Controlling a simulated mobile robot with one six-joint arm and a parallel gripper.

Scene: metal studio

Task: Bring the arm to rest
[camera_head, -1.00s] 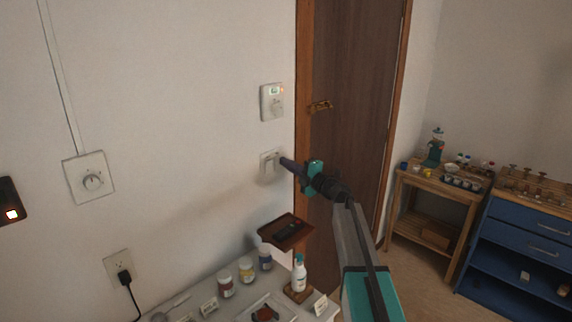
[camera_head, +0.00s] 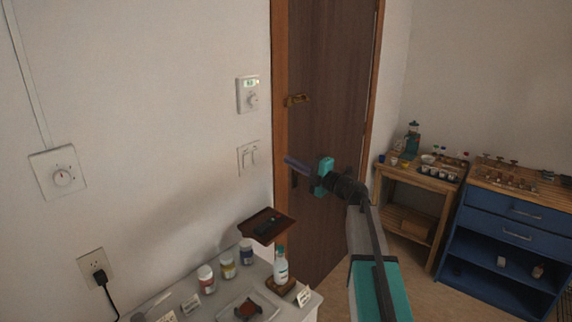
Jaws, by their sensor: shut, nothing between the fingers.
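My gripper (camera_head: 288,160) is shut and empty. It points left toward the wall, in front of the brown door (camera_head: 325,75) and right of the double light switch (camera_head: 249,157). A gap shows between the fingertips and the switch. My arm reaches up from the lower right, teal and dark grey, raised above the counter.
A thermostat (camera_head: 247,94) and a dial (camera_head: 58,176) are on the wall. Below, a counter (camera_head: 213,292) holds jars, a white bottle (camera_head: 281,268) and a tray. A wooden table (camera_head: 411,184) and blue cabinet (camera_head: 509,232) stand right.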

